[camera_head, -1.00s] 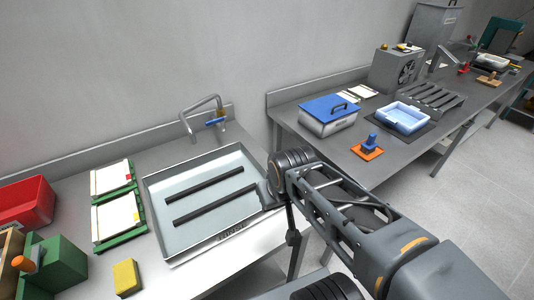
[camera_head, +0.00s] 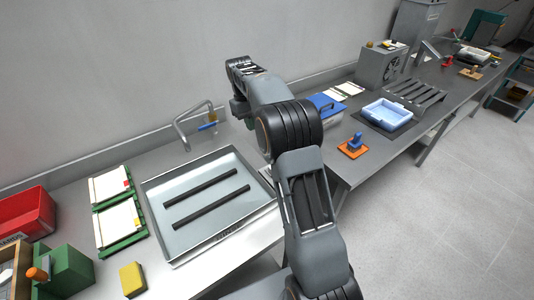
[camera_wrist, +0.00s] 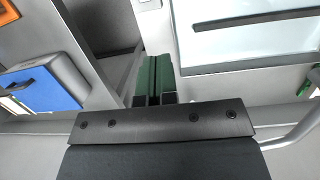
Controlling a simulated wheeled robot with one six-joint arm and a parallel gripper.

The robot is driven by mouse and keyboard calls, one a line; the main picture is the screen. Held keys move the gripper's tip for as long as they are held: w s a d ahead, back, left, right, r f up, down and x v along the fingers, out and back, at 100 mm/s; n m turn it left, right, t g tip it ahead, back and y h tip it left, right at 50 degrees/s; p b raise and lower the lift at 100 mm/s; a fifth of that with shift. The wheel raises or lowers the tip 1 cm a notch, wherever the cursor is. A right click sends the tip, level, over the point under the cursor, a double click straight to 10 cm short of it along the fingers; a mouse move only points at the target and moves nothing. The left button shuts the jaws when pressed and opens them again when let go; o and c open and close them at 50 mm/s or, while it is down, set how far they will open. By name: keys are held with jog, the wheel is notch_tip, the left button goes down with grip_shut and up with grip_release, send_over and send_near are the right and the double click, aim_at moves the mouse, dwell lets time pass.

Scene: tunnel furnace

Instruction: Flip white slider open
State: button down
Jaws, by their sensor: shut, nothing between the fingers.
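No part is clearly recognisable as the white slider. Two white panels, the upper panel (camera_head: 108,184) with a red tab and the lower panel (camera_head: 118,222) with a yellow tab, lie in green frames left of the sink. My gripper (camera_wrist: 156,62) shows green and dark fingers in the wrist view, shut and empty. It is apart from the panels, above the area between the sink and the right bench. In the head view my raised arm hides the fingers.
The sink tray (camera_head: 173,236) has two dark bars and a bent tap (camera_head: 180,133) behind it. A red bin (camera_head: 25,215), green block (camera_head: 72,272) and yellow sponge (camera_head: 132,280) are at left. A blue-lidded box (camera_wrist: 42,85) and blue tray (camera_head: 388,115) stand on the right bench.

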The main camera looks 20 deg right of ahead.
jog(key=w+d+f+g+p, duration=0.2)
jog(key=w+d+f, duration=0.1)
jog(key=f, duration=0.3)
jog(key=shift+w+f, duration=0.3)
jog(key=shift+w, duration=0.6)
jog(key=p, duration=0.4)
send_over(267, 170)
jog(key=w, duration=0.1)
jog(key=shift+d+f, duration=0.15)
jog(key=shift+f, duration=4.45)
jog(key=shift+f, duration=0.1)
